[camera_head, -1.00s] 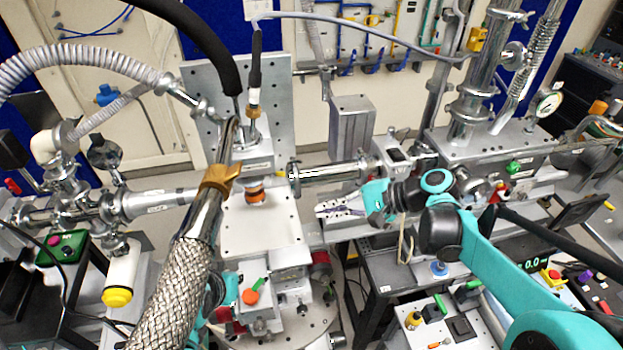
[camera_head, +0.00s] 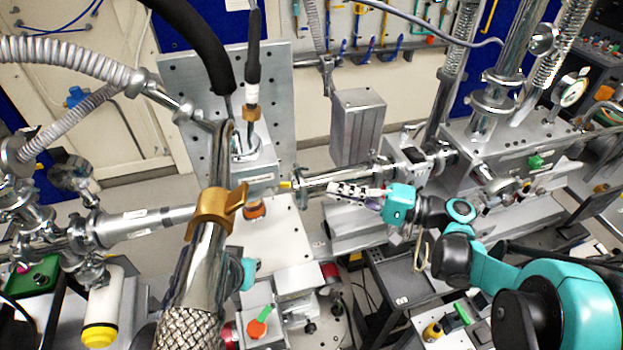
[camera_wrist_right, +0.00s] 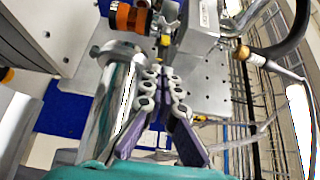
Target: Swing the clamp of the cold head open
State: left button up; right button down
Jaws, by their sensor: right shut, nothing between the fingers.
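The brass-coloured clamp (camera_head: 212,216) sits around the shiny metal tube (camera_head: 203,265) in the head view, left of centre, with a small wing handle at its right. The tube runs up to the steel elbow by the grey back plate. My right gripper (camera_head: 333,189) points left, right of the clamp and apart from it, near the horizontal beam pipe (camera_head: 335,178). Its fingers are shut and empty; the wrist view shows the fingertips (camera_wrist_right: 163,72) together beside the pipe (camera_wrist_right: 108,105). A teal part of my left arm shows behind the tube; its gripper fingers are hidden.
A thick black hose (camera_head: 205,45) hangs above the tube. A grey box (camera_head: 358,125) stands behind the pipe.

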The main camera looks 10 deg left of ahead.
aim_at(299, 195)
jog(key=x, duration=0.9)
jog(key=shift+a, duration=0.25)
jog(key=shift+s, duration=0.2)
jog(key=s+a+m+t+h+p, duration=0.1)
jog(key=s+t, duration=0.5)
jog(key=s, duration=0.6)
jog(key=shift+a+m+t+h, duration=0.3)
jog(key=shift+a+m+h, duration=0.65)
jog(key=shift+m, duration=0.85)
